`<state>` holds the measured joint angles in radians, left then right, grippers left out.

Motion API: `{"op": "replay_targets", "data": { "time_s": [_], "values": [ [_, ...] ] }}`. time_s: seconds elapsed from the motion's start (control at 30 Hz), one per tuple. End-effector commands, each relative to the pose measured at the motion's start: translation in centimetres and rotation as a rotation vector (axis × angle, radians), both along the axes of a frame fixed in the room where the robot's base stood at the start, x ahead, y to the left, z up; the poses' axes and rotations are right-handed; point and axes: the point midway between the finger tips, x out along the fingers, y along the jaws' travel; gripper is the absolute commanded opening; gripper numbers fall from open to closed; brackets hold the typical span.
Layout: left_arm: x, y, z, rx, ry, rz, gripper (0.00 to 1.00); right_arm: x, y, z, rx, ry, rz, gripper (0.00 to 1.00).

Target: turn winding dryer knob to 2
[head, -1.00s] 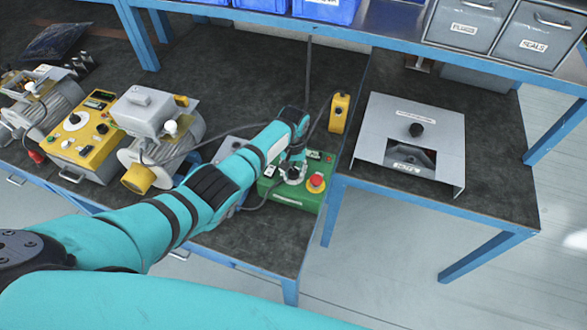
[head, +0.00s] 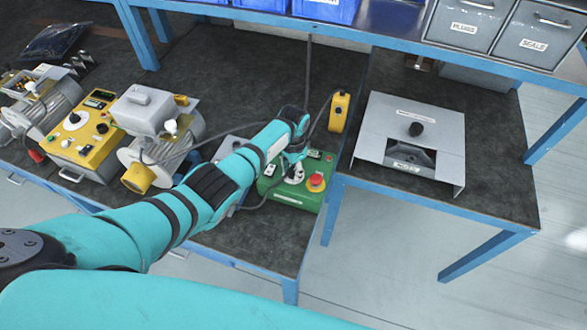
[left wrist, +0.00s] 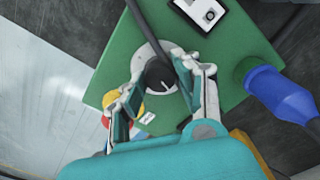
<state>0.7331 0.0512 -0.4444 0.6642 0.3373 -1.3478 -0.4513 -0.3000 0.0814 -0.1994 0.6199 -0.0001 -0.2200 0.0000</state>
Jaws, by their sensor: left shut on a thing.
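The green control box (head: 287,198) stands near the front edge of the dark bench, with a dial on its top. In the left wrist view, the dial is a round pale plate with a black knob (left wrist: 157,77) that bears a white pointer line. My left gripper (head: 292,168) reaches down over the dial from above. In the left wrist view, its two fingers (left wrist: 160,80) sit on either side of the knob, shut on it. The scale numbers around the knob cannot be read. My right gripper is not in view.
A red stop button (head: 316,182) sits on the green box, right of the dial. A yellow pendant (head: 339,112) stands behind it. A blue plug (left wrist: 275,92) is at the box's side. A yellow control box (head: 86,135) and motors stand left; a grey sheet-metal stand (head: 447,125) is right.

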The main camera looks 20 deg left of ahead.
Motion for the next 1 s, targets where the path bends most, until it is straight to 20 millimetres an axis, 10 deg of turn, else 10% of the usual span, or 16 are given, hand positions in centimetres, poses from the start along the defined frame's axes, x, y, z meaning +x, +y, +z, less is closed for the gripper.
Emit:
{"op": "replay_targets", "data": {
  "time_s": [1.0],
  "values": [
    [0.20,0.06,0.17,0.002,-0.005,-0.529,0.00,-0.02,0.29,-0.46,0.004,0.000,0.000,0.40]
  ]
}}
